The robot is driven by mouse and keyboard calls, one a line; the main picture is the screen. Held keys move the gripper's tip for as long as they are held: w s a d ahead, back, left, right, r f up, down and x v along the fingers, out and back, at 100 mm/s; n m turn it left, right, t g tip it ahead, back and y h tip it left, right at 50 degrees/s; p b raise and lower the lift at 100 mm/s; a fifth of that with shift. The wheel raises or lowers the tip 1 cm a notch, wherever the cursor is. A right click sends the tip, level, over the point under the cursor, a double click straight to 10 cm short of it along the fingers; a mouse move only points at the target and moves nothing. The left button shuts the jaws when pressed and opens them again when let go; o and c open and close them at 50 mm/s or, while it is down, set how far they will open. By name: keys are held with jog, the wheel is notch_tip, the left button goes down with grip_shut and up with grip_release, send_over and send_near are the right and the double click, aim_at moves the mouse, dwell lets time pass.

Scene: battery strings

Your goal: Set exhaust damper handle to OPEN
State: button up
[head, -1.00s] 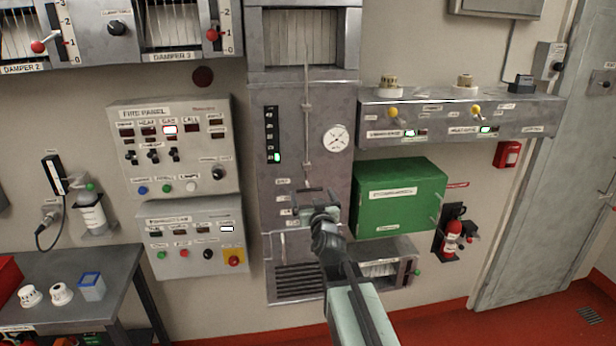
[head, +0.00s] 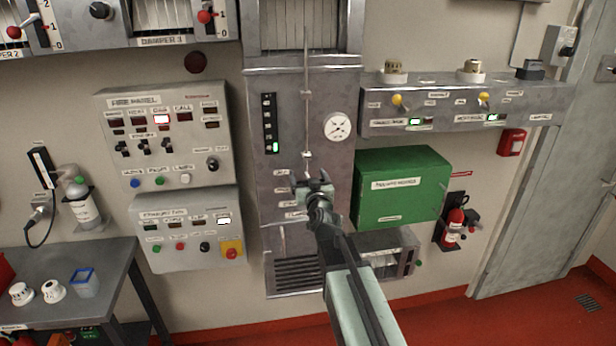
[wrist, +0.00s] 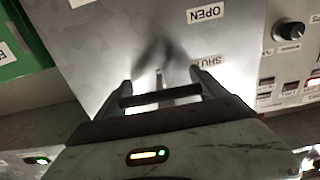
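The exhaust damper panel (head: 285,215) is a grey metal front with a thin vertical rod (head: 307,110) running down it. My gripper (head: 311,179) is at the rod's lower end, in front of small labels. Its two fingers are spread. In the wrist view my gripper (wrist: 160,82) faces the panel, with a dark crossbar (wrist: 160,96) between the fingers; I cannot tell whether it is the handle or touches them. The labels OPEN (wrist: 205,13) and SHUT (wrist: 208,62) appear upside down there. SHUT is beside the right fingertip. My gripper hides the handle area in the head view.
A green box (head: 400,187) stands out to the right of the panel, and a grey vented box (head: 385,254) sits below. The fire panel (head: 165,135) and a second control box (head: 187,232) are at left. A round gauge (head: 338,127) is above right.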

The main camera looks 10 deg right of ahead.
jog(key=c, duration=1.1)
notch_tip(320, 180, down, 8)
jog(key=b, duration=0.7)
jog(key=shift+s+r, duration=0.1)
jog(key=shift+r, duration=0.15)
jog(key=o, duration=2)
